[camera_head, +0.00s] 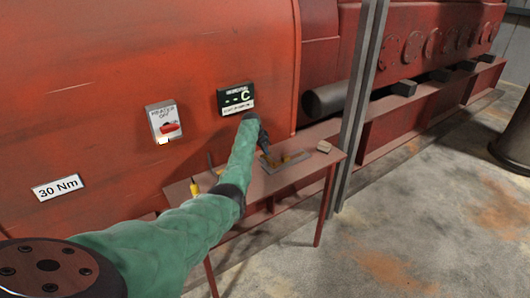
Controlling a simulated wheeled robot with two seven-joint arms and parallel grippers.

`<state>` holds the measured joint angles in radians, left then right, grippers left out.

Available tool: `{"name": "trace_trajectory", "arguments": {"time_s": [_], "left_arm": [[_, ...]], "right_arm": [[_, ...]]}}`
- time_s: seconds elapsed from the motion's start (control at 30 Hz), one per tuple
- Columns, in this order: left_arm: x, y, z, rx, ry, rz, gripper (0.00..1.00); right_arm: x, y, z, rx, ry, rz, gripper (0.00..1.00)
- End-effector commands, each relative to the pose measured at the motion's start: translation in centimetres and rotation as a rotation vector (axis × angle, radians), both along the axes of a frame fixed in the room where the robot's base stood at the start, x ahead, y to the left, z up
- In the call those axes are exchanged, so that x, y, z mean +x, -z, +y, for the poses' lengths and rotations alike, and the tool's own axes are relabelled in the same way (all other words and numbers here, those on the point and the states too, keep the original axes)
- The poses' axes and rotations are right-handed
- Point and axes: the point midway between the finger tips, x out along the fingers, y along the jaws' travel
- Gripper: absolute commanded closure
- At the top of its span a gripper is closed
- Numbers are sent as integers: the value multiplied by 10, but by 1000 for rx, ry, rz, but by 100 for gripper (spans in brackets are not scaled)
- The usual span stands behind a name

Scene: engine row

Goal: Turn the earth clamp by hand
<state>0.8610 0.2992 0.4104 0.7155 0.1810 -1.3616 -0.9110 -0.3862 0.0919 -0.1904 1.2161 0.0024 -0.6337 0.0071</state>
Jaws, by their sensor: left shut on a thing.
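My left arm, in a green sleeve, reaches from the lower left to the small red table. My left gripper (263,139) is small and dark at the sleeve's far end, just above the table's back part. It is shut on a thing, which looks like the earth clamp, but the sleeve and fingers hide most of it. I cannot make out the clamp's shape or how far it is turned. My right gripper is not in view.
The red table (305,171) carries a grey angled piece (288,167), a yellow-handled tool (195,188) and a small pale block (324,146). A grey post (361,105) stands right.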

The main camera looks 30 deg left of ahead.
Motion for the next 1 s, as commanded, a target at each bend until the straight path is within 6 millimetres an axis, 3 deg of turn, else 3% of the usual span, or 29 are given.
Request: {"name": "trace_trajectory", "arguments": {"time_s": [0.23,0.5,0.53,0.63,1.0], "left_arm": [[2,-7,3,4,14,-8,100],[2,-7,4,4,14,-8,100],[2,-7,4,4,14,-8,88],[2,-6,3,3,14,-7,72],[-1,-5,2,2,15,-3,72]], "right_arm": [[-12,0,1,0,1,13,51],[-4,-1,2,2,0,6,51],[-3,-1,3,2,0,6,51],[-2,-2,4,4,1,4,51],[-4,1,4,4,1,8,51]]}}
